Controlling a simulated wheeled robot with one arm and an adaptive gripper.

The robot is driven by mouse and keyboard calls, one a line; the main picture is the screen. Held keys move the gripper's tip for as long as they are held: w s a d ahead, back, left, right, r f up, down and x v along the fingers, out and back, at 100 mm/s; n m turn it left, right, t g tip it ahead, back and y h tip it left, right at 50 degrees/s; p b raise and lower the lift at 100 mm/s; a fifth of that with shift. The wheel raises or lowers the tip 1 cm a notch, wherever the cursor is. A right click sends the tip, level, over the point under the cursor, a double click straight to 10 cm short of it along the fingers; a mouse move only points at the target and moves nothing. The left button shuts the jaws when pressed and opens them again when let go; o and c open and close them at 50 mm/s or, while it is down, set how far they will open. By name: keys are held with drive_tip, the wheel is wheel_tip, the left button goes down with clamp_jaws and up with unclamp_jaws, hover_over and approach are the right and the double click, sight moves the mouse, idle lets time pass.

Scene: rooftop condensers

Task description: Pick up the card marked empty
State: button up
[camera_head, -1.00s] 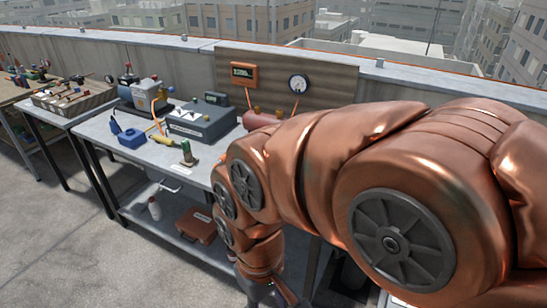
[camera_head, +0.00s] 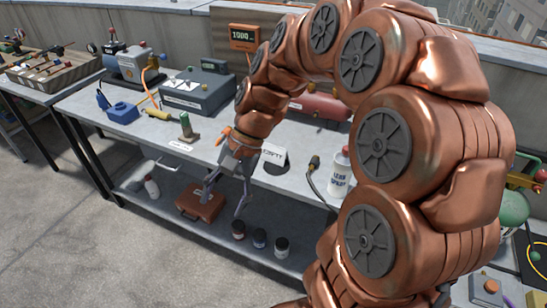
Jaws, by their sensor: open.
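A small white card (camera_head: 276,156) stands on the bench, just right of my gripper's wrist. Its dark lettering seems to read "EMPTY", though it is small and slanted. My gripper (camera_head: 223,200) points down with its two grey fingers spread and nothing between them. In the picture it lies left of and lower than the card, over the bench's front edge and lower shelf. The gripper is apart from the card.
The bench top (camera_head: 210,150) holds a green-topped item (camera_head: 186,126), a grey box (camera_head: 195,92), a red cylinder (camera_head: 318,103) and a white leak-spray bottle (camera_head: 340,175).

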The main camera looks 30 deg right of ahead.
drive_tip(key=w+d+f+m+t+y+b, duration=0.1)
drive_tip(key=w+d+m+t+y, duration=0.1)
drive_tip(key=w+d+m, duration=0.45)
drive_tip(key=m+t+y+b, duration=0.2)
drive_tip(key=m+t+b, duration=0.2)
drive_tip(key=m+t, duration=0.55)
approach(275, 147)
drive_tip(key=w, duration=0.1)
drive_tip(key=w+a+m+g, duration=0.1)
drive_tip(key=w, duration=0.1)
drive_tip(key=shift+w+a+g, duration=0.1)
drive_tip(key=shift+a+g, duration=0.05)
drive_tip(key=shift+g, duration=0.1)
drive_tip(key=shift+f+p+x, duration=0.15)
drive_tip(key=shift+p+x, duration=0.15)
drive_tip(key=shift+x, duration=1.6)
drive_tip(key=shift+f+p+x, duration=0.2)
drive_tip(key=shift+p+x, duration=0.05)
drive_tip(key=shift+x, duration=1.65)
clamp_jaws()
